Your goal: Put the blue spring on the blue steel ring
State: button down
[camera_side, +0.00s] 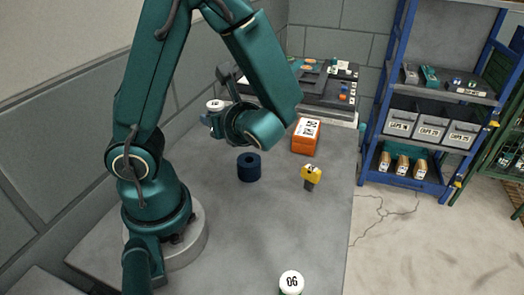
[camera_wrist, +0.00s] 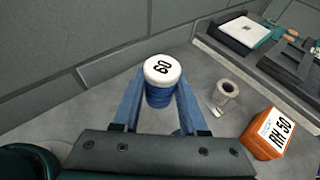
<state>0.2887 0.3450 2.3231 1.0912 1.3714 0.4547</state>
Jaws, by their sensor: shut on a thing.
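The blue spring (camera_wrist: 160,96) has a white cap with a black number on it. My gripper (camera_wrist: 160,92) is shut on it, one finger on each side, with the cap up. In the side view the white cap (camera_side: 215,104) shows at the end of my gripper (camera_side: 213,119), at the back left above the table; most of the spring is hidden there. The blue steel ring (camera_side: 249,169) is a dark blue, thick-walled cylinder with a hole in its top, standing on the table in front of my gripper. It is apart from the spring and not seen in the wrist view.
An orange box (camera_side: 306,137) and a yellow-topped item (camera_side: 311,175) stand right of the ring. A grey hollow cylinder (camera_wrist: 227,91) stands right of the spring in the wrist view. Another white-capped piece (camera_side: 291,282) is at the front. Dark trays (camera_side: 325,85) lie at the back.

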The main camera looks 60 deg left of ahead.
send_over(249, 159)
notch_tip(249, 159, down, 4)
jog(key=shift+s+r, duration=0.1)
jog(key=shift+f, duration=2.05)
jog(key=shift+f, duration=0.1)
jog(key=shift+c, duration=2.2)
grip_release()
